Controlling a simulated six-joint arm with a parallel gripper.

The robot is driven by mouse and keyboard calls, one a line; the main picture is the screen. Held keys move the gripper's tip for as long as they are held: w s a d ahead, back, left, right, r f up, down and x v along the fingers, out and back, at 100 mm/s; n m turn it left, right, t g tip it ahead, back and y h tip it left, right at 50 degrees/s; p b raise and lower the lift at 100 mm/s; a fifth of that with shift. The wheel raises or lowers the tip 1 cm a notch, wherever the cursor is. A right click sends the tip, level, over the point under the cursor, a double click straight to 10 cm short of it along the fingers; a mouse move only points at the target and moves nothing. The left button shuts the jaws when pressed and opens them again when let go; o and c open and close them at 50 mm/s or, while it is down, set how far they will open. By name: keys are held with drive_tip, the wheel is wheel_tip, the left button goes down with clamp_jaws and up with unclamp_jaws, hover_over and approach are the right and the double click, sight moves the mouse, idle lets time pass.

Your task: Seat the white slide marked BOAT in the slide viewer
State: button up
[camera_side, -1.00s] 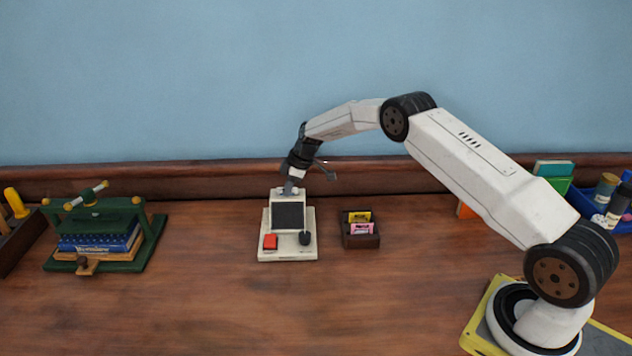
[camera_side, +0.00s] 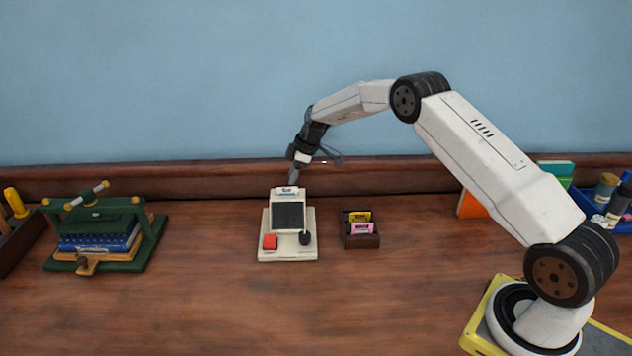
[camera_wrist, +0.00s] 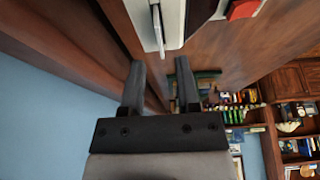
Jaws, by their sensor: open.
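The slide viewer (camera_side: 294,252) stands on the table with a dark screen, a red button and a black knob; part of it shows at the top of the wrist view (camera_wrist: 174,12). A white slide (camera_side: 288,191) sits upright at the viewer's top, its lower part hidden; its marking is too small to read. Its thin edge shows in the wrist view (camera_wrist: 158,30). My gripper (camera_side: 291,181) is just above the slide, apart from it. In the wrist view my gripper (camera_wrist: 160,74) has its fingers apart with nothing between them.
A small dark wooden box (camera_side: 361,241) with yellow and pink slides stands right of the viewer. A green press (camera_side: 150,240) with books is at the left. A blue bin (camera_side: 586,205) is at the far right. The front table is clear.

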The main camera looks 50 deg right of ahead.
drive_tip(key=v, duration=0.7)
drive_tip(key=shift+r, duration=0.2)
drive_tip(key=shift+s, duration=0.1)
drive_tip(key=s+a+m+h, duration=0.1)
drive_tip(key=s+a+m, duration=0.2)
drive_tip(key=s, duration=0.8)
drive_tip(key=s+a+m+h, duration=0.1)
drive_tip(key=s+a+m, duration=0.2)
drive_tip(key=s+a, duration=0.3)
drive_tip(key=s+a+m+h, duration=0.1)
drive_tip(key=s+a+m, duration=0.2)
drive_tip(key=s, duration=1.2)
drive_tip(key=shift+s+a+g, duration=0.3)
drive_tip(key=shift+s+a, duration=0.05)
drive_tip(key=shift+a, duration=0.5)
